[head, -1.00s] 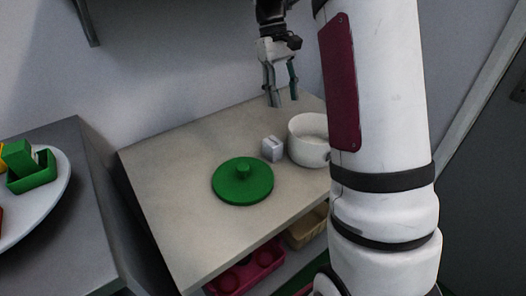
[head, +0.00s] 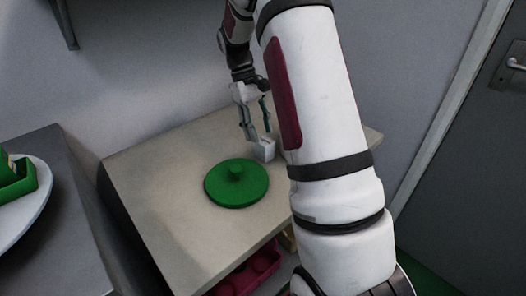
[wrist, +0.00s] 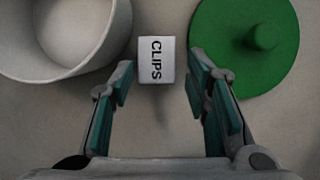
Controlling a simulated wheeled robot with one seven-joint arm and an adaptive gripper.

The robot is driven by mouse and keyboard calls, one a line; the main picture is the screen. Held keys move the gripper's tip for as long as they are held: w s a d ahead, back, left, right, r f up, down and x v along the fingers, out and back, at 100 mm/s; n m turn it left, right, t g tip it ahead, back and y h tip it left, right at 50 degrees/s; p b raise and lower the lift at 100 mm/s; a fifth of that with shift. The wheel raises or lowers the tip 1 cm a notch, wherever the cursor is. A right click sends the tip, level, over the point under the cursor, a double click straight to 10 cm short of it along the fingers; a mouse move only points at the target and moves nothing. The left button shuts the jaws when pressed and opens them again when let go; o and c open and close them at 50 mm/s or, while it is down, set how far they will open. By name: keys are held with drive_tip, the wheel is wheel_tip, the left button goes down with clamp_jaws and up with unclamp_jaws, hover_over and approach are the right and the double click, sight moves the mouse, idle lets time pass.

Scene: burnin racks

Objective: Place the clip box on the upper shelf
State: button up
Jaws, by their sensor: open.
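The clip box (head: 265,150) is a small white box standing on the beige shelf top (head: 165,215). In the wrist view the clip box (wrist: 156,60) shows the word CLIPS and lies just ahead of the fingertips, in line with the space between them. My gripper (head: 257,138) is open and empty, low over the surface by the box. In the wrist view its teal-padded fingers (wrist: 160,77) stand apart on either side, with no visible hold on the box.
A green round lid (head: 236,184) lies close to the box; it also shows in the wrist view (wrist: 235,65). A white pot (wrist: 30,65) stands on the box's other side. A pink tray (head: 245,276) sits below. The front left of the top is clear.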

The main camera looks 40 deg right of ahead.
sight(263, 139)
drive_tip(key=shift+w+b+x, duration=0.15)
drive_tip(key=shift+b+x, duration=0.3)
drive_tip(key=shift+x, duration=1.15)
drive_tip(key=shift+w+b+x, duration=0.15)
drive_tip(key=shift+b+x, duration=0.3)
drive_tip(key=shift+x, duration=1.15)
drive_tip(key=shift+d+f, duration=0.1)
drive_tip(key=shift+d, duration=0.05)
clamp_jaws()
drive_tip(key=shift+r, duration=0.45)
drive_tip(key=r+p, duration=0.1)
drive_tip(key=r, duration=0.2)
drive_tip(key=shift+w, duration=0.2)
drive_tip(key=w, duration=0.6)
drive_tip(key=w+p, duration=0.1)
drive_tip(key=w, duration=0.4)
drive_tip(key=w+p, duration=0.1)
drive_tip(key=w, duration=0.5)
drive_tip(key=shift+w+a+f, duration=0.15)
drive_tip(key=shift+w+a, duration=0.15)
